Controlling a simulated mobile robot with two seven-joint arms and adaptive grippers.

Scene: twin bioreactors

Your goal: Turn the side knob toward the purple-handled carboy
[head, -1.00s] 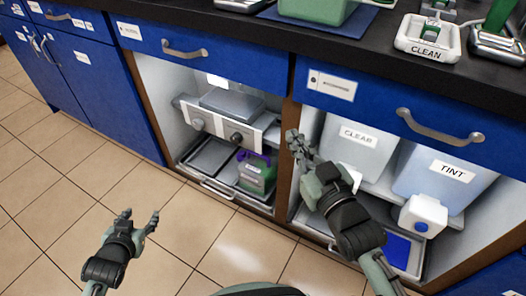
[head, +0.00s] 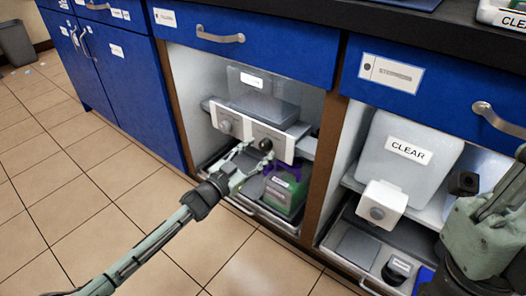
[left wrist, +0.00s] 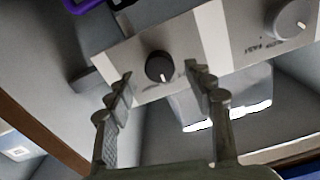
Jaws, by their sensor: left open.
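The white control panel (head: 246,134) in the left bay carries a grey knob (head: 226,126) on the left and a black knob (head: 265,144) on the right. My left gripper (head: 257,152) is open at the black knob. In the left wrist view, the black knob (left wrist: 159,67) lies between the two spread fingertips of the gripper (left wrist: 160,78), and contact cannot be told. The grey knob (left wrist: 287,19) shows at upper right there. The green carboy (head: 283,192) with a purple handle stands below the panel, right of the gripper. My right gripper's fingers do not show.
A translucent grey tank (head: 262,98) sits above the panel. A brown divider (head: 325,165) separates this bay from the right one, which holds a tank marked CLEAR (head: 408,150) and a white dispenser (head: 380,204). The tiled floor (head: 110,200) in front is open.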

